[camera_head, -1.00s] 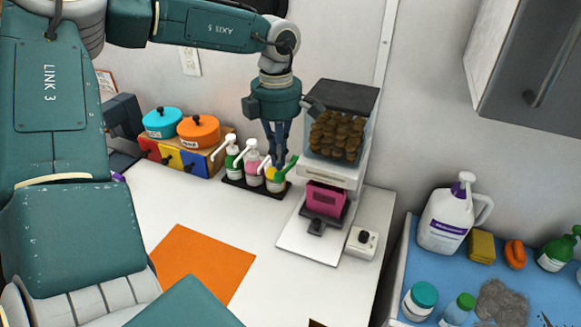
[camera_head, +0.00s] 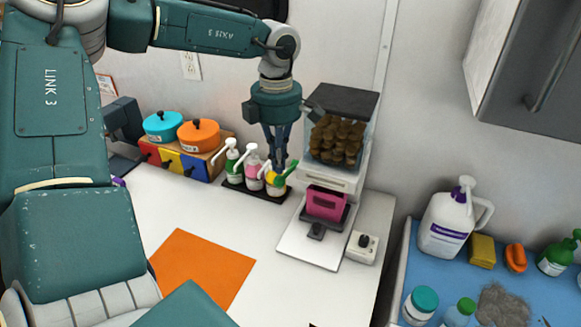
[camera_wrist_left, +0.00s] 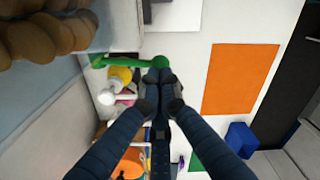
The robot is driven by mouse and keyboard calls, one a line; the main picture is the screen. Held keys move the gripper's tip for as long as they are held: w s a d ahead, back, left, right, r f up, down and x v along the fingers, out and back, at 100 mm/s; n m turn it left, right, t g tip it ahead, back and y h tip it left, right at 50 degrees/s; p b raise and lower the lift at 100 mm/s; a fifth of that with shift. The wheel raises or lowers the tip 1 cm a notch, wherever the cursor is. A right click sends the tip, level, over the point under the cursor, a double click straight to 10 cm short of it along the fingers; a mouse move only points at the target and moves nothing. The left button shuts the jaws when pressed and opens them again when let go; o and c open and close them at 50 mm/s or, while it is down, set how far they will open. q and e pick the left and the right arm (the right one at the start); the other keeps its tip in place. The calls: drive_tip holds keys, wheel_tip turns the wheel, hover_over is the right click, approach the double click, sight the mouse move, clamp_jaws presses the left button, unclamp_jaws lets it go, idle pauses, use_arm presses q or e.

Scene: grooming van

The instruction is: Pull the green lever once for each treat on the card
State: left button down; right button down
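The green lever (camera_head: 284,175) sticks out at the treat dispenser's left side. The dispenser (camera_head: 340,140) has a clear hopper of brown treats and a pink cup (camera_head: 325,203) under it. My left gripper (camera_head: 277,166) points down at the lever, its fingers together. In the left wrist view the closed fingertips (camera_wrist_left: 160,78) are right at the round end of the green lever (camera_wrist_left: 158,62); I cannot tell whether they touch it. Nothing shows between the fingers. My right gripper is out of view. I cannot make out a treat card.
Several pump bottles (camera_head: 250,168) stand on a black tray left of the dispenser. Orange (camera_head: 199,137) and blue (camera_head: 162,126) lidded pots stand behind, at the left. An orange mat (camera_head: 203,268) lies on the white counter. A blue surface (camera_head: 480,275) with bottles is at the right.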

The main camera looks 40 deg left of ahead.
sight(279, 179)
use_arm(q)
drive_tip(key=shift+f, duration=0.15)
drive_tip(key=shift+f+b, duration=3.55)
drive_tip(key=shift+f, duration=0.25)
drive_tip(key=shift+r+p, duration=0.55)
drive_tip(key=shift+r, duration=0.25)
drive_tip(key=shift+r+p, duration=1.75)
drive_tip(key=shift+r, duration=1.45)
drive_tip(key=shift+f, duration=0.15)
